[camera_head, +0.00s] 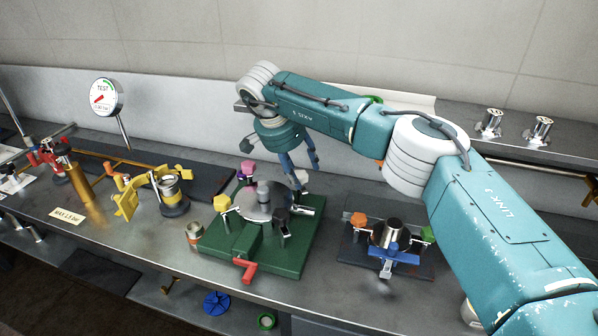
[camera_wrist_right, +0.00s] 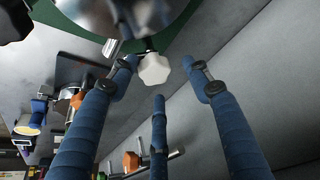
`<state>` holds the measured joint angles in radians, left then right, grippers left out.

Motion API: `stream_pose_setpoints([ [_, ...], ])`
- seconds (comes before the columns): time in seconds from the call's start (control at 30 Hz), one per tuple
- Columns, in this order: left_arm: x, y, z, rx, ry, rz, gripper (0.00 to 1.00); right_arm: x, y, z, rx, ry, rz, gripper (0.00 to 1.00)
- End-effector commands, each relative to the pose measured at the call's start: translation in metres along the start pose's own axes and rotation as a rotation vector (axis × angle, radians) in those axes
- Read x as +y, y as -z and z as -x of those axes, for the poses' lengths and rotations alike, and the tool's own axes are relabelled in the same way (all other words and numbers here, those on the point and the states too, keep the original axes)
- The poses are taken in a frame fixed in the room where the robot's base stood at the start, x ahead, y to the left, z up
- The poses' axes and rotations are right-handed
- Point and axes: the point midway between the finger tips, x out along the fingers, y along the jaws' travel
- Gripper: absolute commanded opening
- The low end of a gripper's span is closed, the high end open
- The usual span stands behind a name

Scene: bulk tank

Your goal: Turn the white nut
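The white nut (camera_wrist_right: 153,70) is a pale, many-sided knob on the rim of a round metal lid (camera_head: 262,203) on the green base (camera_head: 220,243). In the head view the nut (camera_head: 301,177) is small and partly behind my fingers. My right gripper (camera_head: 303,172) hangs at the back right of the green base, with its blue fingers pointing down. In the right wrist view the three fingers (camera_wrist_right: 165,78) are spread, and the nut lies between their tips in the picture. I see no finger clearly touching it. My left gripper is not in view.
A pink nut (camera_head: 248,168), a yellow nut (camera_head: 222,203) and a red handle (camera_head: 245,269) are on the same fixture. A smaller fixture with an orange nut (camera_head: 358,219) stands to the right. A gauge (camera_head: 106,97) and yellow clamp (camera_head: 127,203) are at left.

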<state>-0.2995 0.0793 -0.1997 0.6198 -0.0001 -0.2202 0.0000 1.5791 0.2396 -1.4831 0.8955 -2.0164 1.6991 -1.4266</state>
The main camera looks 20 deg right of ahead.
Motion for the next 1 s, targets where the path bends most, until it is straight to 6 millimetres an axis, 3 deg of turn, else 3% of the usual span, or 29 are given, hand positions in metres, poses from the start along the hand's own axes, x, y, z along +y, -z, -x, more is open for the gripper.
stream_pose_setpoints([
  [0.33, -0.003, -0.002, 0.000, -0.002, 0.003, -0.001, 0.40, 0.002, -0.003, -0.002, -0.003, -0.007, 0.006, 0.47],
  [0.47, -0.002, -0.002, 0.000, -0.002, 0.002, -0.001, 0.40, 0.001, -0.004, 0.006, -0.003, -0.006, 0.007, 0.47],
  [0.8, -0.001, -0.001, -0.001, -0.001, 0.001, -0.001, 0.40, 0.000, -0.003, 0.075, -0.001, -0.004, 0.005, 0.47],
  [1.0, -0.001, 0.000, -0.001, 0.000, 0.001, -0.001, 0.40, -0.001, -0.002, 0.106, -0.002, -0.005, 0.005, 0.47],
])
